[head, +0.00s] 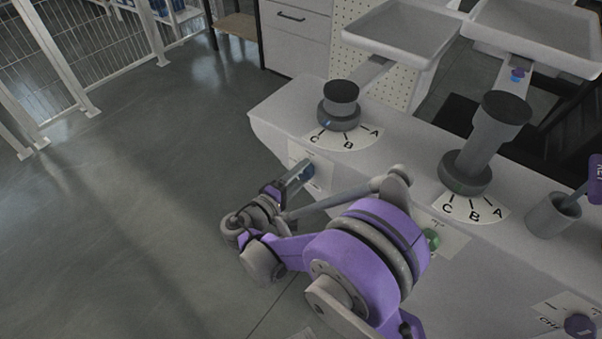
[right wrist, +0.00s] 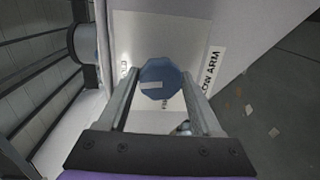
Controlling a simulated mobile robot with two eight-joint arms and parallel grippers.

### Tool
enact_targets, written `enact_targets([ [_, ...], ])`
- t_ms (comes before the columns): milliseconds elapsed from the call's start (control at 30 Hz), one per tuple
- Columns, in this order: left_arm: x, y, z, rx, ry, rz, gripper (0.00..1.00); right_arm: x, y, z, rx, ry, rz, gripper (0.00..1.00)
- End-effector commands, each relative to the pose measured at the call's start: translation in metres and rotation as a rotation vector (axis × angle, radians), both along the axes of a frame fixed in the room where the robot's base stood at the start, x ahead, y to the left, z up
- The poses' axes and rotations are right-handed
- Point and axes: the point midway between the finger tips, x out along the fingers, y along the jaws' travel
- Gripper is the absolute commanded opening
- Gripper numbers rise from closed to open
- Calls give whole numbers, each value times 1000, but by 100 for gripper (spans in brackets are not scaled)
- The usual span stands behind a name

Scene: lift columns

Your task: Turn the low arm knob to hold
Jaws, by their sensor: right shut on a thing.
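The low arm knob (right wrist: 160,78) is blue and faceted, on a white plate (right wrist: 150,30) with a LOW ARM label (right wrist: 211,70). A pale mark on the knob points left in the right wrist view, roughly toward lettering that ends in "LD". Other lettering, partly hidden, shows below the knob. My right gripper (right wrist: 160,88) has one finger on each side of the knob and is shut on it. In the head view my right gripper (head: 298,178) reaches the front face of the grey bench (head: 270,105). The left gripper is out of view.
A short column (head: 339,106) and a taller column (head: 486,145) stand on the bench, each with an A-B-C scale and a tray above. The floor at left is clear.

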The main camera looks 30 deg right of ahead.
Motion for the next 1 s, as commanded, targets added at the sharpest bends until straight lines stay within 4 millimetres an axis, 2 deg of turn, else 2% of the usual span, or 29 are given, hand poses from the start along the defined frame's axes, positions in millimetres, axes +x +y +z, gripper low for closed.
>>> enact_targets([
  [333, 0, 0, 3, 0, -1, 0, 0, 0, 0, -1, 59, -137, 1, 11],
  [900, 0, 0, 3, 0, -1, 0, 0, 0, 0, -1, 70, -165, 1, 11],
  [933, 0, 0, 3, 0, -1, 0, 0, 0, 0, -1, 70, -165, 1, 70],
  [1000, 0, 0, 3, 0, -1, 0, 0, 0, 0, -1, 70, -164, 0, 82],
])
